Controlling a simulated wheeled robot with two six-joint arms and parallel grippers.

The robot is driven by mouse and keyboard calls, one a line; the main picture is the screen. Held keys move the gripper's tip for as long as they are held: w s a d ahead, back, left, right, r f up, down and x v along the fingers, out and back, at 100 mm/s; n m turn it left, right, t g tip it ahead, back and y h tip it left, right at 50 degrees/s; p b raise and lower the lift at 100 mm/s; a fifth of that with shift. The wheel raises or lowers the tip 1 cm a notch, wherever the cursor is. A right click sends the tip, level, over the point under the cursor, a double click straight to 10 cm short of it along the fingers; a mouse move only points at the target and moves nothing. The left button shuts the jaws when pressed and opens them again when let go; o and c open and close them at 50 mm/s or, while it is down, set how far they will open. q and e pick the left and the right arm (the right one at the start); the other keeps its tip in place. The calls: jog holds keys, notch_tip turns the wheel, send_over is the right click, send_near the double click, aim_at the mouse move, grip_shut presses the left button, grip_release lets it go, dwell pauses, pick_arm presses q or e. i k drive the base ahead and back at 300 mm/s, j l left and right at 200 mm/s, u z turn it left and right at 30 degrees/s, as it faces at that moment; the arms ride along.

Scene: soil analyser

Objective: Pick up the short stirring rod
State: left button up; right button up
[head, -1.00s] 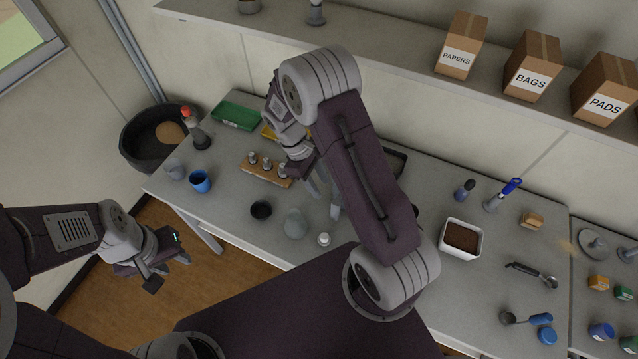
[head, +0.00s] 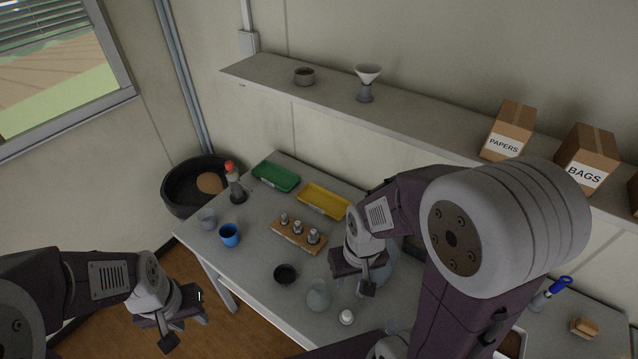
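I cannot pick out the short stirring rod in the head view; it is too small to tell or hidden. My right gripper (head: 352,287) is over the table, pointing down, just right of the wooden block with metal pieces (head: 299,236) and above the grey round flask (head: 318,296). Its fingers look apart, with nothing visible between them. My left gripper (head: 184,328) hangs over the floor, off the table's left end. Its fingers are apart and empty.
The table (head: 255,257) holds a blue cup (head: 229,235), a dark bowl (head: 285,274), a white-capped jar (head: 346,317), a green tray (head: 276,177), a yellow tray (head: 323,201) and a red-topped bottle (head: 235,184). My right arm hides much of the right side. A shelf (head: 420,122) runs behind.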

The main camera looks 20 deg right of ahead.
aim_at(560, 284)
jog(key=k+z, duration=0.1)
jog(key=z, duration=0.8)
jog(key=k+l+z, duration=0.1)
jog(key=z, duration=0.35)
jog(key=l+z, duration=0.1)
jog(key=z, duration=0.3)
jog(key=k+l+z, duration=0.1)
jog(key=z, duration=0.35)
